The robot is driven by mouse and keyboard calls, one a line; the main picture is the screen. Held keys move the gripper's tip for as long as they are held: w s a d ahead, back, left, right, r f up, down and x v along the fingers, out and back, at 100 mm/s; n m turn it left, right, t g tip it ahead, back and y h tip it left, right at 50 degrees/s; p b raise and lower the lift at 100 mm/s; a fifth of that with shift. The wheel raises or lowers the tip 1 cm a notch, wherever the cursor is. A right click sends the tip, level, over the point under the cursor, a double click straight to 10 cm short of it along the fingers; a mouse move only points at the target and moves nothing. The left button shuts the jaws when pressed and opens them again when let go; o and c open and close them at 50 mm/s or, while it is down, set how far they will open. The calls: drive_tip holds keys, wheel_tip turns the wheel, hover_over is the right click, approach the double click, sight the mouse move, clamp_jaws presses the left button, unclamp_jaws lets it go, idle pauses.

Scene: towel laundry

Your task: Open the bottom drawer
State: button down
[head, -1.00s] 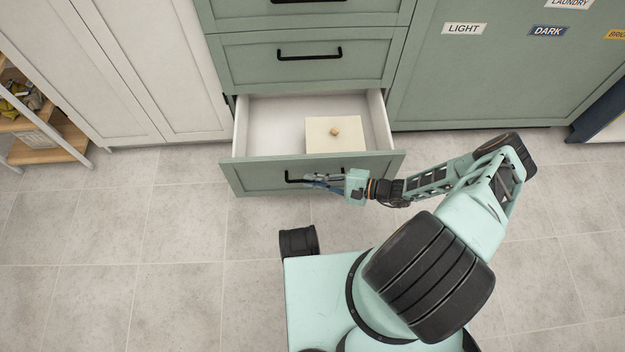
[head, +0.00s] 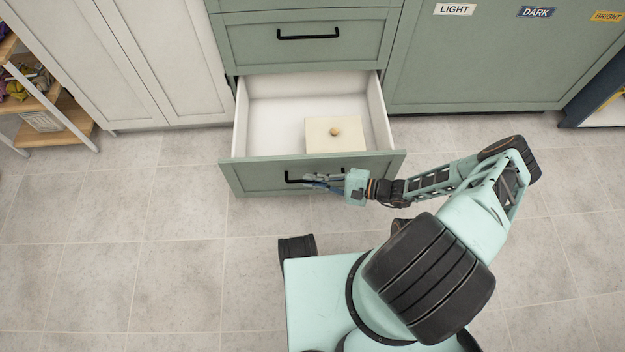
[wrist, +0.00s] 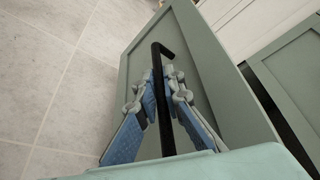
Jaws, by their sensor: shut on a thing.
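The bottom drawer (head: 251,176) is green with a white inside and stands pulled well out of the cabinet. Its black bar handle (head: 295,178) is on the front panel. My gripper (head: 322,181) is at the right part of this handle. In the wrist view the blue-padded fingers of my gripper (wrist: 160,104) are closed around the black handle (wrist: 158,62), one on each side. A pale box or lidded tray (head: 322,146) with a small wooden knob (head: 335,131) sits in the right part of the drawer.
A shut green drawer (head: 350,48) with a black handle is above. White cupboard doors (head: 130,60) are at left, beside a wooden shelf (head: 60,120). A green panel with LIGHT, DARK and BRIGHT labels (head: 480,70) is at right. The tiled floor (head: 150,260) around is clear.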

drive_tip(key=shift+d, duration=0.1)
drive_tip(key=c, duration=2)
unclamp_jaws()
drive_tip(key=shift+c, duration=0.2)
drive_tip(key=v, duration=1.2)
